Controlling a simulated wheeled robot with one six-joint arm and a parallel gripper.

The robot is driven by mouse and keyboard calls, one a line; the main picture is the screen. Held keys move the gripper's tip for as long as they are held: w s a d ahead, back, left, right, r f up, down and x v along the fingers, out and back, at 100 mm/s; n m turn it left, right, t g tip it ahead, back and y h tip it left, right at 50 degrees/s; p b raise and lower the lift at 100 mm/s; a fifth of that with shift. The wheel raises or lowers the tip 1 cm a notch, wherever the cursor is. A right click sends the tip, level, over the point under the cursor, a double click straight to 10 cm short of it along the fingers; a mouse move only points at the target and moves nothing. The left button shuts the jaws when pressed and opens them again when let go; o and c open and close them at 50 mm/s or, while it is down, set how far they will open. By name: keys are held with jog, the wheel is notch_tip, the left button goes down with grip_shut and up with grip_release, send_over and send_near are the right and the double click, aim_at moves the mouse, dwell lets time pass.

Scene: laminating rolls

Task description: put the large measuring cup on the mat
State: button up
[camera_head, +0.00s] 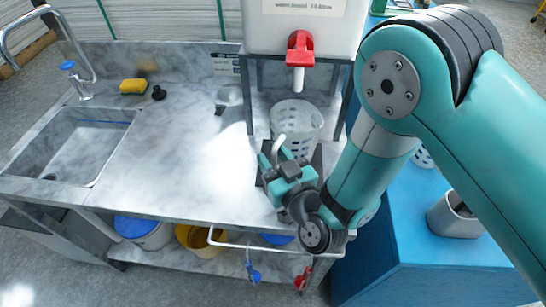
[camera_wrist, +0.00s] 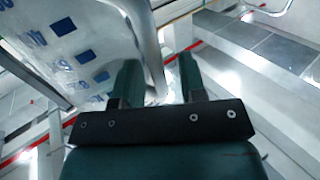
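The large measuring cup (camera_head: 300,118), translucent with printed marks, is upright below the red tap at the counter's right end. Its pale handle (camera_head: 280,146) faces my gripper (camera_head: 277,160). In the wrist view the cup (camera_wrist: 75,45) fills the upper left, with blue marks. The handle (camera_wrist: 151,45) runs between the two fingers of my gripper (camera_wrist: 160,75), which are apart with a gap to the right of the handle. A dark mat (camera_head: 317,160) shows partly beside the cup's base; my gripper hides the rest. Whether the cup's base touches it I cannot tell.
A white tank with a red tap (camera_head: 300,50) stands on a metal frame just above the cup. A sink (camera_head: 70,145), yellow sponge (camera_head: 133,86) and small scoop (camera_head: 228,97) are to the left. The middle counter (camera_head: 170,150) is clear. A grey container (camera_head: 455,215) stands on the blue cabinet.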

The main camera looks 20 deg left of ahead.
jog(key=shift+r, duration=0.2)
jog(key=b+v, duration=0.4)
jog(key=v, duration=0.8)
jog(key=shift+b, duration=0.4)
